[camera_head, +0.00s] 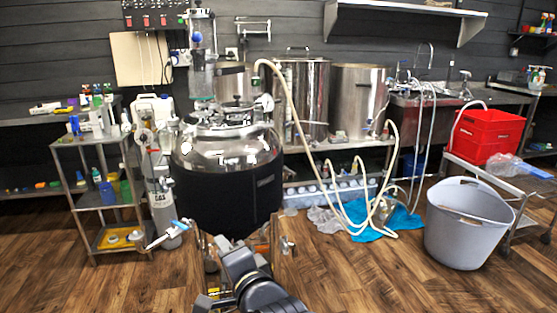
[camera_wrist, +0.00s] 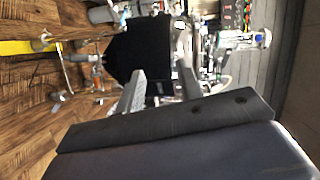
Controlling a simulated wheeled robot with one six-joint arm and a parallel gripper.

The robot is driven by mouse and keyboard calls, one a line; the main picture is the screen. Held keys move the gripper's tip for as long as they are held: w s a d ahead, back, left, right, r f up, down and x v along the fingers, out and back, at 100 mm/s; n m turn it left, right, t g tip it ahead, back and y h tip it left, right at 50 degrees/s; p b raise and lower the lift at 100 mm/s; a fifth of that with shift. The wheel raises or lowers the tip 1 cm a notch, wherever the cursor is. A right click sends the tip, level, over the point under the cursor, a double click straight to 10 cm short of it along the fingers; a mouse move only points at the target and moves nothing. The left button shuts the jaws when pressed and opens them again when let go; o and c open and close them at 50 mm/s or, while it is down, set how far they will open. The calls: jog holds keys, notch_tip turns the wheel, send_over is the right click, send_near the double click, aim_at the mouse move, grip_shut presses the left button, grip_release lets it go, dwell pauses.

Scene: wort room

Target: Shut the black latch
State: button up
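A steel tank with a domed lid (camera_head: 226,150) and a black jacket (camera_head: 228,200) stands at centre left in the head view. Fittings and clamps sit on the lid top (camera_head: 222,115); I cannot pick out a black latch among them. In the wrist view, turned on its side, the black jacket (camera_wrist: 142,50) lies beyond my gripper (camera_wrist: 160,88). Its two grey fingers are apart with nothing held between them. In the head view my dark arm rises from the bottom edge in front of the tank, and I cannot make out the fingertips.
A steel shelf cart (camera_head: 100,200) stands left of the tank, with a gas cylinder (camera_head: 163,205) between. Hoses hang and lie on the right near a blue cloth (camera_head: 375,222). A grey tub (camera_head: 465,225) stands further right. Wooden floor is open in front.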

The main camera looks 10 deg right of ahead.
jog(key=a+m+t+y+b, duration=0.1)
jog(key=a+m+b, duration=0.1)
jog(key=a+r+m+t+y+b, duration=0.1)
jog(key=a+m, duration=0.1)
jog(key=a, duration=0.1)
jog(key=a+r+m+t+y+b, duration=0.1)
jog(key=a+m+y+b, duration=0.1)
jog(key=shift+s+a+t+b, duration=0.2)
jog(key=shift+a+t+b, duration=0.05)
jog(key=shift+t+b, duration=0.1)
jog(key=c, duration=0.5)
jog(key=s+a+r+m+t+y+b, duration=0.1)
jog(key=m, duration=0.1)
jog(key=s+a+m+t+y+b, duration=0.1)
jog(key=m+b, duration=0.1)
jog(key=s+a+r+m+t+b, duration=0.1)
jog(key=s+a+m, duration=0.1)
jog(key=shift+a+r+m+t+y+b, duration=0.1)
jog(key=shift+r+m+t+y+b, duration=0.2)
jog(key=shift+r+t+y, duration=0.1)
grip_shut()
jog(key=shift+s+a+r+m, duration=0.15)
jog(key=shift+s+r+m, duration=0.25)
jog(key=shift+m, duration=0.2)
